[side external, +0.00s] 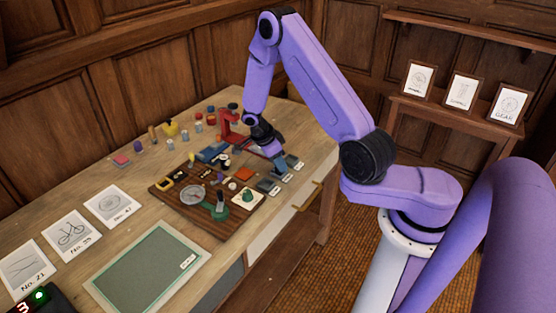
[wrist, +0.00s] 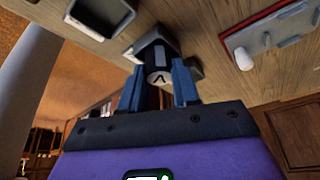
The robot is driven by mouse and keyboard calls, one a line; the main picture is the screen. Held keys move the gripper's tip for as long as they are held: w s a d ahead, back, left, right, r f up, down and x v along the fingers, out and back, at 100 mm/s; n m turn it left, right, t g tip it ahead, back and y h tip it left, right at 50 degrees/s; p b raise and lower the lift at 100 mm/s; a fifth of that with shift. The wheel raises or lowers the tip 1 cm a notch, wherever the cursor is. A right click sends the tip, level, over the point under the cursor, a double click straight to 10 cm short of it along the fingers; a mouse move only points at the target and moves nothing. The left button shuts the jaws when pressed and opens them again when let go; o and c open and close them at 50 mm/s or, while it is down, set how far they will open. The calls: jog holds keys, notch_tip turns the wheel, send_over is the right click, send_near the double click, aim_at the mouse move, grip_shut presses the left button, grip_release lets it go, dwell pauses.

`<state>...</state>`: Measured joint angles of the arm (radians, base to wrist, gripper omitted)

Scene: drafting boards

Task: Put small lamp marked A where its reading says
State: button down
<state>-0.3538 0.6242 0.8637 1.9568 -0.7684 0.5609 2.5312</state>
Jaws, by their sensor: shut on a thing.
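My gripper (wrist: 158,88) is shut on the small lamp marked A (wrist: 158,76), a dark cylinder with a pale end face that carries the letter. In the wrist view the lamp is between the two blue fingers, at the mouth of a small dark tray (wrist: 151,46); I cannot tell whether it touches the tray. In the side view my gripper (side external: 279,163) is low over the row of small trays at the table's right end, and the lamp is hidden there. Another grey tray (wrist: 98,16) is beside it. A display (side external: 22,307) at the lower left shows a red 3 and a green light.
A brown board (side external: 228,229) crowded with small parts lies left of my gripper. A red stand (side external: 229,124) is close behind. A green mat (side external: 150,270) and numbered picture cards (side external: 72,232) lie further left. Several small items line the back; bare wood lies between.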

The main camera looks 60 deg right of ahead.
jog(key=shift+c, duration=2.1)
grip_release()
jog(key=shift+r, duration=3.5)
